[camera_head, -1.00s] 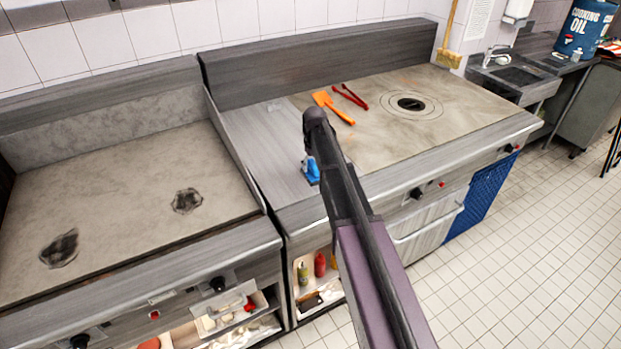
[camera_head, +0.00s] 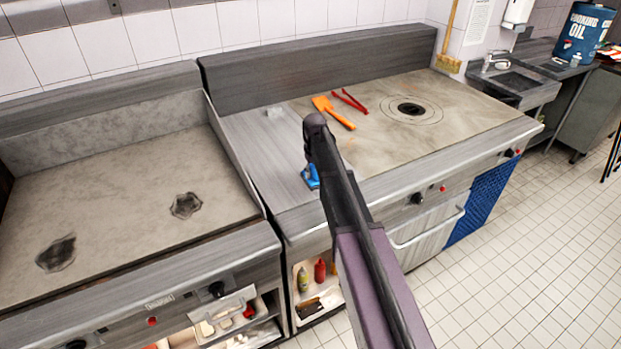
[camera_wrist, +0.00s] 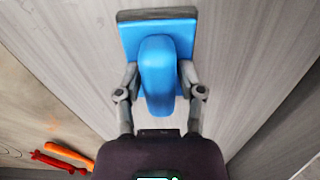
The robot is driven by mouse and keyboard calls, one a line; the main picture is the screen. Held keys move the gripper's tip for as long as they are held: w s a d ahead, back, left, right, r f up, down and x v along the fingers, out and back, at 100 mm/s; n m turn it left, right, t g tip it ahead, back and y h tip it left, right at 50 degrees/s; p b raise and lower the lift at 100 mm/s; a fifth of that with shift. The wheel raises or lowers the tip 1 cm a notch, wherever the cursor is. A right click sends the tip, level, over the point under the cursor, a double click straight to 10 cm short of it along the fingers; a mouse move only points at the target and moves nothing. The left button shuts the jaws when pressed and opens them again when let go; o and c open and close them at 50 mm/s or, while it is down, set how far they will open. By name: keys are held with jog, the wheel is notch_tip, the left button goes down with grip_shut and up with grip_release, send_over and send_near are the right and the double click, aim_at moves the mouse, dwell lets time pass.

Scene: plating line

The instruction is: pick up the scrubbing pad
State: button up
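The scrubbing pad (camera_head: 311,178) is blue, with a flat base and a raised rounded handle. It sits on the grey steel surface at the left end of the flat griddle, partly hidden behind my arm in the head view. In the wrist view the scrubbing pad (camera_wrist: 157,60) is straight ahead, its handle pointing toward my palm. My gripper (camera_wrist: 158,75) has one finger on each side of the handle, and both fingertips appear to touch it. The base seems to lie on the steel surface. In the head view my arm hides most of my gripper.
An orange spatula (camera_head: 333,112) and red tongs (camera_head: 350,101) lie on the griddle (camera_head: 450,112) behind my arm; they also show at the wrist view's lower left. A raised steel divider (camera_head: 232,150) is to the left.

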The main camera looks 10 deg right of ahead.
aim_at(314, 169)
grip_shut()
jog(key=shift+r, duration=0.1)
notch_tip(314, 169, up, 4)
jog(key=p, duration=0.3)
jog(key=shift+f+p, duration=0.25)
jog(key=shift+p, duration=0.1)
jog(key=s+a, duration=0.2)
jog(key=s, duration=0.2)
jog(key=s+a+r+p, duration=0.1)
jog(key=s+a, duration=0.1)
jog(key=s, duration=0.3)
jog(key=s+a, duration=0.3)
jog(key=s, duration=0.2)
jog(key=shift+s+a+r, duration=0.1)
jog(key=shift+s+r, duration=0.05)
jog(key=shift+c, duration=1.2)
grip_release()
grip_shut()
